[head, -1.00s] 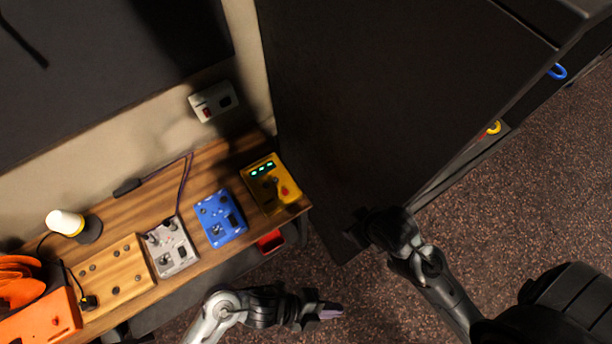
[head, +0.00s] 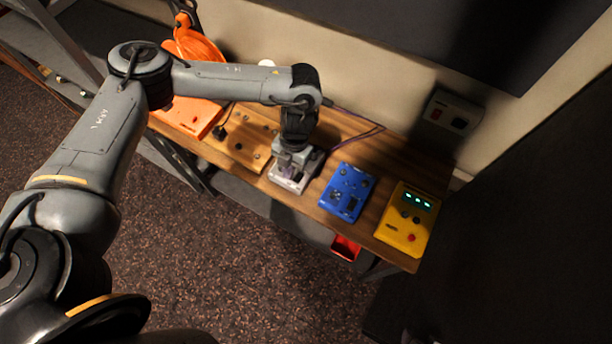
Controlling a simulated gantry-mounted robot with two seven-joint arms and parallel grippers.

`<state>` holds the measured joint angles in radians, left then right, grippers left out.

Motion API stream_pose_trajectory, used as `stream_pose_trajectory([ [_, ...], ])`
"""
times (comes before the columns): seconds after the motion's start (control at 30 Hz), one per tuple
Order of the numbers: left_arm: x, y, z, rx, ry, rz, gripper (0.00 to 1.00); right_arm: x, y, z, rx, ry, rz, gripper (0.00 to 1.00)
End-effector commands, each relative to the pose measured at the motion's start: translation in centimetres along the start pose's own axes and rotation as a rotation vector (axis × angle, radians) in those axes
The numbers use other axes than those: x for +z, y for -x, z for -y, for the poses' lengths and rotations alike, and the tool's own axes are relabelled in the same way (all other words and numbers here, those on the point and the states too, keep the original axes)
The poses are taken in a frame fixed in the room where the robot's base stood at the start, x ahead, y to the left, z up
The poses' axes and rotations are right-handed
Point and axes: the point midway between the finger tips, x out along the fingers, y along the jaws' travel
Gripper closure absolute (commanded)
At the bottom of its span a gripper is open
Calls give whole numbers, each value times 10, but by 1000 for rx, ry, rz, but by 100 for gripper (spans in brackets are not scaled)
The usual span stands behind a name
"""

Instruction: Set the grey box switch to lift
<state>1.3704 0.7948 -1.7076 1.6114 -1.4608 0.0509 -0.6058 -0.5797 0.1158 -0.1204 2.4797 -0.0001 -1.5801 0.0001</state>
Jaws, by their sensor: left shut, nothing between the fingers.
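The grey box (head: 311,163) stands on the wooden desk, between the wooden panel and the blue box. My left gripper (head: 285,171) points down over the grey box, with its fingertips at or just above the box's top. I cannot tell whether they touch it. The gripper is shut and holds nothing. The gripper and wrist cover much of the top of the grey box, so its switch and labels are hidden. My right gripper does not show clearly in the head view.
The blue box (head: 347,191) stands right of the grey box, and the yellow box (head: 408,219) is at the desk's right end. The wooden panel (head: 247,143) lies to the left, beside the orange box (head: 188,116). A red bin (head: 345,247) hangs below the front edge. A wall socket (head: 452,111) is behind.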

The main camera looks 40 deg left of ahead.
Motion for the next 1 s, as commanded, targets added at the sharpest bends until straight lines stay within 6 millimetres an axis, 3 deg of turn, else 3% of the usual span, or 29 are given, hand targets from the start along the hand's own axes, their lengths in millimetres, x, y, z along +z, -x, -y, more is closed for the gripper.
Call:
stream_pose_trajectory([
  [0.03, 11, 12, -2, -4, 6, 36, 100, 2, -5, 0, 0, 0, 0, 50],
  [0.2, 30, 44, -2, -17, 13, 109, 100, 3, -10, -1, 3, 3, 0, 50],
  [0.37, 37, 57, -1, -21, 12, 135, 100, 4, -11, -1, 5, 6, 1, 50],
  [0.77, 37, 57, 0, -22, 11, 137, 100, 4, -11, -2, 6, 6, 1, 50],
  [1.0, 39, 38, 1, -23, 12, 134, 100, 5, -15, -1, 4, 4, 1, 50],
])
